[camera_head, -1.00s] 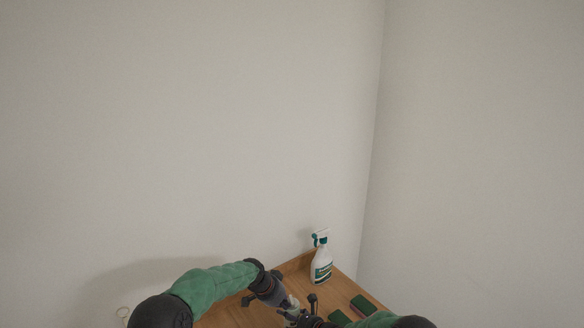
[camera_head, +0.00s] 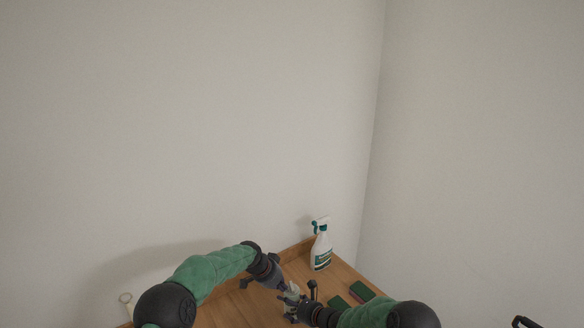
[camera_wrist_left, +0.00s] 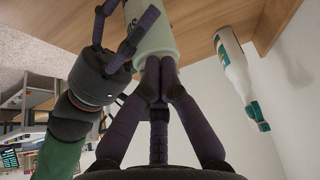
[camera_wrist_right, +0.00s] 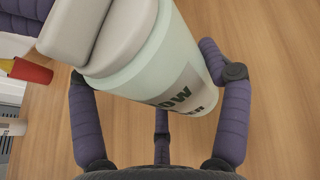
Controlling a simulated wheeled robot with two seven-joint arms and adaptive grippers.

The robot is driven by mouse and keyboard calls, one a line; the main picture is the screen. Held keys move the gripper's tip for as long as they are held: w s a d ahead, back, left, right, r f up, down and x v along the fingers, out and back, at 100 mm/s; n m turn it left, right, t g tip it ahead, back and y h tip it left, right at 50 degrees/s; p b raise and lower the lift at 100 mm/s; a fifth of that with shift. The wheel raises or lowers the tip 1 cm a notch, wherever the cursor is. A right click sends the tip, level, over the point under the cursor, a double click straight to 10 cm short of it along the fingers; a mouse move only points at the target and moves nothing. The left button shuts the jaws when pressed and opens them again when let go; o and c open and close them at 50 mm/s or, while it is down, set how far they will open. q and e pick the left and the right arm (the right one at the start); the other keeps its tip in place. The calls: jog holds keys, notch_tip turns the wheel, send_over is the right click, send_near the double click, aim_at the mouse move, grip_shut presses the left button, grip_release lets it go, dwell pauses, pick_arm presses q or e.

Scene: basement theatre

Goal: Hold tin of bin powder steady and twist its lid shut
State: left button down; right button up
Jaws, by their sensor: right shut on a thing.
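The tin of bin powder (camera_head: 291,291), pale green with dark lettering, is small and partly hidden between my grippers in the head view. It fills the upper middle of the right wrist view (camera_wrist_right: 165,70), tilted in the picture. My right gripper (camera_wrist_right: 145,62) is shut around its body, one finger on each side. My left gripper (camera_wrist_left: 160,78) is at the tin's end, with its fingertips together there.
A white spray bottle (camera_head: 321,250) with a teal trigger stands at the back of the wooden table (camera_head: 232,312), near the wall corner. Two green sponges (camera_head: 361,290) lie to the right. A red and yellow object (camera_wrist_right: 30,70) shows at left in the right wrist view.

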pick_arm(q)
jog(key=shift+a, duration=0.1)
dwell(0.3)
notch_tip(320, 180, up, 6)
jog(key=shift+s+a, duration=0.15)
jog(key=shift+a, duration=0.15)
dwell(0.5)
pick_arm(e)
jog(key=o, duration=1.3)
jog(key=v, duration=1.2)
